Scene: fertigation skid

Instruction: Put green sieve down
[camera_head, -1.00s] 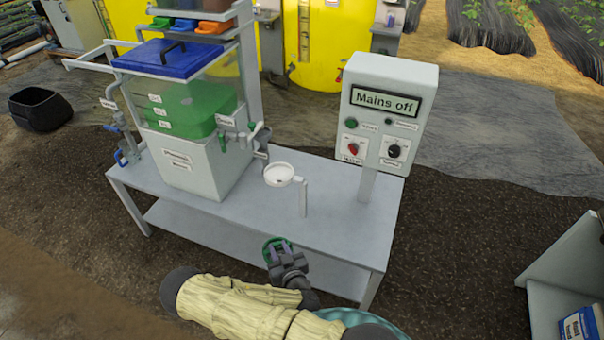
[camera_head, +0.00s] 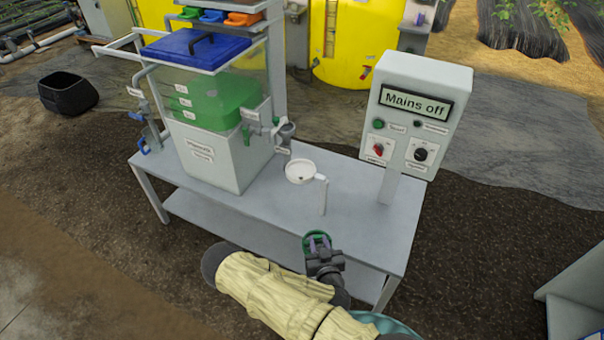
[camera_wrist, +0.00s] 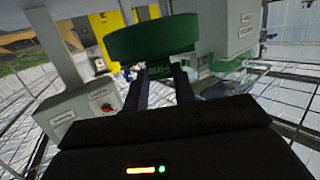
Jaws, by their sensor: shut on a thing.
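The green sieve (camera_wrist: 152,38) is a round green piece held at the fingertips of my gripper (camera_wrist: 160,85) in the wrist view. In the head view the sieve (camera_head: 317,240) shows as a small green ring above the front edge of the grey table (camera_head: 345,215). My gripper (camera_head: 320,256) is shut on it there, near the table's front edge. The picture does not show the sieve touching the tabletop.
A grey control box (camera_head: 415,110) reading "Mains off" stands at the table's right. A tank with green contents (camera_head: 215,105) and a blue lid (camera_head: 195,50) stands at its left. The tabletop between the white cup and the control box post looks clear.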

